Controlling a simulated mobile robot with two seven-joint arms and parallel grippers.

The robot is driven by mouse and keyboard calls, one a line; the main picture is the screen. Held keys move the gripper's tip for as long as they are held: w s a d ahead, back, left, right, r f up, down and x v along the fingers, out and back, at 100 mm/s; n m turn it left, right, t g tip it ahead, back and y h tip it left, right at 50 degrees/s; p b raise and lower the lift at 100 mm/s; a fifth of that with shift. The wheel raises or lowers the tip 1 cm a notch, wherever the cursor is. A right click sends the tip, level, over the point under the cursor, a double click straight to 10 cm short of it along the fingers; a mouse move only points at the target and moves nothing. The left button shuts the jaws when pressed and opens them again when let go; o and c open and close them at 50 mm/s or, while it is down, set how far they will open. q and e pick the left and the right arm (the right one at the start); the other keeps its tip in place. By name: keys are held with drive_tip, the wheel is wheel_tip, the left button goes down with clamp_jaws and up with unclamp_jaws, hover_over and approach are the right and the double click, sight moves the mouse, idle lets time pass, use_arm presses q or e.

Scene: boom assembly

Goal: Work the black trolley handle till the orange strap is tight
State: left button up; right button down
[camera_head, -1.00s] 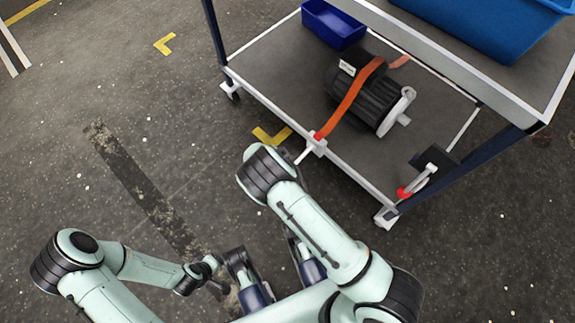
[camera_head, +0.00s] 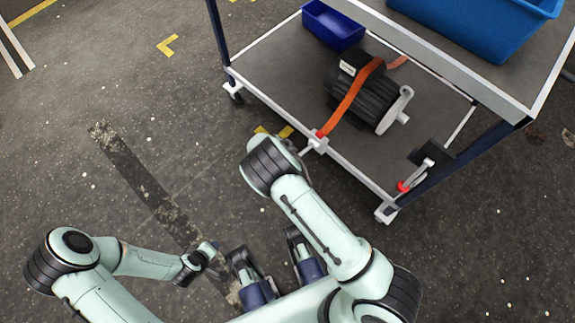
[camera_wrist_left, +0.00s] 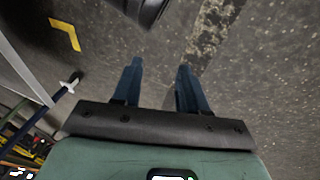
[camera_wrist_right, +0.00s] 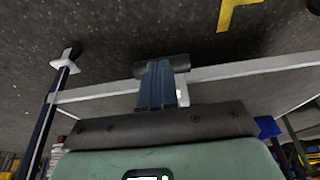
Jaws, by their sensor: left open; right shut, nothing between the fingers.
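The orange strap (camera_head: 354,96) runs over a black motor (camera_head: 352,88) on the trolley's lower shelf, down to a light fitting (camera_head: 315,144) with a red end at the shelf edge. A short light lever shows at that fitting; its outer part is hidden behind my right arm. In the right wrist view a black cylindrical grip (camera_wrist_right: 180,64) lies across the tips of my right gripper (camera_wrist_right: 158,70). Its fingers are shut with nothing between them; I cannot tell whether they touch the grip. My left gripper (camera_wrist_left: 158,65) is open and empty above the floor.
A blue bin (camera_head: 333,25) sits on the lower shelf and a larger blue crate (camera_head: 490,25) on top. A grey lever with a red end (camera_head: 415,176) is at the trolley's near right corner. Floor left of the trolley is clear.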

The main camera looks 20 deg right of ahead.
use_arm(q)
drive_tip(key=shift+g+h, duration=0.3)
drive_tip(key=shift+g, duration=0.4)
drive_tip(key=s+d, duration=0.1)
drive_tip(key=s+r+p, duration=0.1)
drive_tip(key=s, duration=0.1)
drive_tip(key=s+d+r+p, duration=0.1)
drive_tip(key=shift+s+d+r, duration=0.2)
drive_tip(key=shift+d, duration=0.1)
use_arm(e)
drive_tip(key=s+a+r, duration=0.2)
drive_tip(key=a+r, duration=0.3)
drive_tip(key=r, duration=0.1)
drive_tip(key=shift+r, duration=0.2)
